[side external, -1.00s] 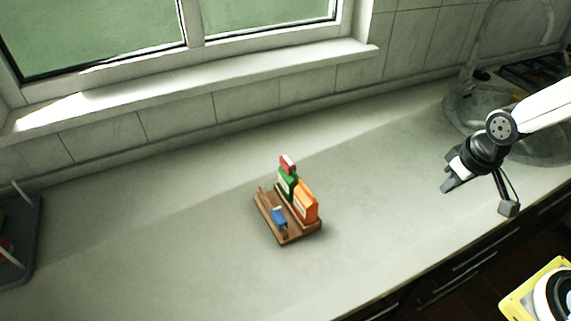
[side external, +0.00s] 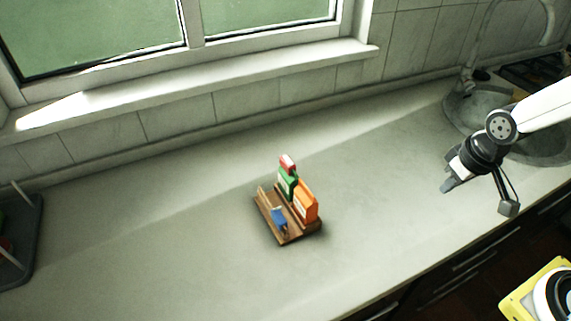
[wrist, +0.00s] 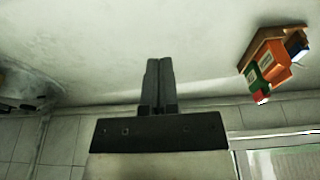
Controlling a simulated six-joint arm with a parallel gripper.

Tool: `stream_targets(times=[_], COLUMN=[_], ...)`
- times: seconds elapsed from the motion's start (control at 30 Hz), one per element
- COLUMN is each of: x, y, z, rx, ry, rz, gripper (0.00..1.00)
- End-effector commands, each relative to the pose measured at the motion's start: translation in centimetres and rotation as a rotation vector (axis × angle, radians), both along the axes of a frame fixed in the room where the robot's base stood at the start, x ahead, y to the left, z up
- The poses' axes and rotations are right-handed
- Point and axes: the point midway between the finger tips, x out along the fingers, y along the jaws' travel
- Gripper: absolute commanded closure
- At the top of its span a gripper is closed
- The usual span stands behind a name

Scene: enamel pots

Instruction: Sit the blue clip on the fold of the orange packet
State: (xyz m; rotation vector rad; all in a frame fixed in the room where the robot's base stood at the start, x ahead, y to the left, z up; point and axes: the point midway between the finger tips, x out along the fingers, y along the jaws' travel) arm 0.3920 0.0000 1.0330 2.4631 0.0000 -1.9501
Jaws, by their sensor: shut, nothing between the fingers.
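The blue clip (side external: 279,217) lies on the front part of a wooden stand (side external: 287,239) in the side external view. The orange packet (side external: 306,205) stands upright in the stand, behind and to the right of the clip. My gripper (wrist: 158,66) is shut and empty. In the side external view my gripper (side external: 447,186) is over the right part of the counter, well apart from the stand.
A green packet (side external: 287,183) with a red clip (side external: 288,163) on top stands beside the orange packet. A sink (side external: 470,105) is at the right, behind my arm. A dark rack (side external: 22,240) is at the far left. The counter between is clear.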

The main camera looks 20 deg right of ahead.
Motion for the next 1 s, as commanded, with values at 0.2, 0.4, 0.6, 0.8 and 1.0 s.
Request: stream_targets(times=[0.2, 0.4, 0.6, 0.8, 1.0], x=[0.0, 0.0, 0.0, 1.0, 4.1], y=[0.0, 0.0, 0.0, 0.7, 3.0], z=[0.0, 0.0, 0.0, 0.1, 0.3], rx=[0.0, 0.0, 0.0, 0.004, 0.015], ry=[0.0, 0.0, 0.0, 0.007, 0.035], rz=[0.0, 0.0, 0.0, 0.005, 0.014], gripper=[0.62, 0.29, 0.29, 0.29, 0.29])
